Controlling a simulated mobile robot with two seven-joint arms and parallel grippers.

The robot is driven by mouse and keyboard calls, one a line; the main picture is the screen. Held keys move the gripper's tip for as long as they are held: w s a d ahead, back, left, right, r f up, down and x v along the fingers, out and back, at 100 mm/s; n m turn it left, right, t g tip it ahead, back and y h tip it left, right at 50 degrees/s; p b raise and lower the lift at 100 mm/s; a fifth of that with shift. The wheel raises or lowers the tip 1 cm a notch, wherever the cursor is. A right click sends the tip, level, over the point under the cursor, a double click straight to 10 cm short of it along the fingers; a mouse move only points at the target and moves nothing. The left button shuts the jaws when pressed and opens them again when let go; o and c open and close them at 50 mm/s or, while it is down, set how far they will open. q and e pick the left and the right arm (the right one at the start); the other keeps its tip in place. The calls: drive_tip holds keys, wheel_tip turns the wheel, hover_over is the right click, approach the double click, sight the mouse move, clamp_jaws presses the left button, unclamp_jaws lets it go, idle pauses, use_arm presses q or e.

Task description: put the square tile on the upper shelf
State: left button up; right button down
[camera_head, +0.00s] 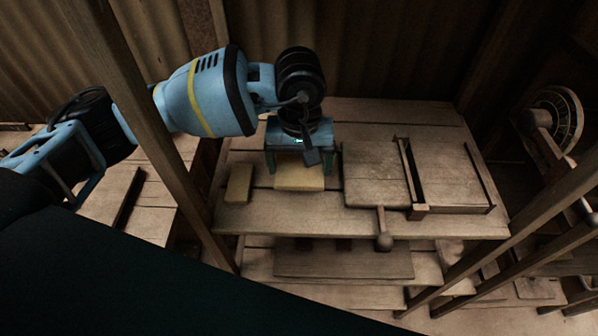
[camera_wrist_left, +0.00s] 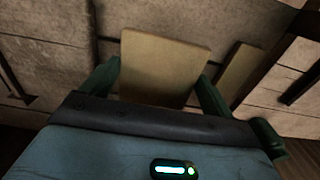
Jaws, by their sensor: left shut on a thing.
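The square tile (camera_head: 300,180), pale yellow-tan, is between the two green fingers of my left gripper (camera_head: 299,166), over the wooden bench top. In the left wrist view the tile (camera_wrist_left: 162,66) spans the gap between the fingers, one on each side, and the gripper is shut on it. I cannot tell whether the tile touches the bench or hangs just above it. A lower shelf (camera_head: 345,263) shows under the bench top; I cannot tell which surface is the upper shelf. My right gripper is not in view.
A narrow oblong tile (camera_head: 239,184) lies left of the square tile. A wooden press board (camera_head: 374,175) with rails and a knobbed handle (camera_head: 383,241) fills the right of the bench. An upright wooden post (camera_head: 150,130) stands before my left arm. The bench's front strip is clear.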

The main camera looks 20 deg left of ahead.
sight(300, 170)
use_arm(q)
drive_tip(key=shift+f, duration=1.85)
drive_tip(key=shift+f, duration=0.2)
drive_tip(key=o, duration=1)
drive_tip(key=shift+c, duration=0.2)
drive_tip(key=shift+r, duration=0.1)
wheel_tip(300, 170, up, 12)
drive_tip(key=shift+r, duration=0.1)
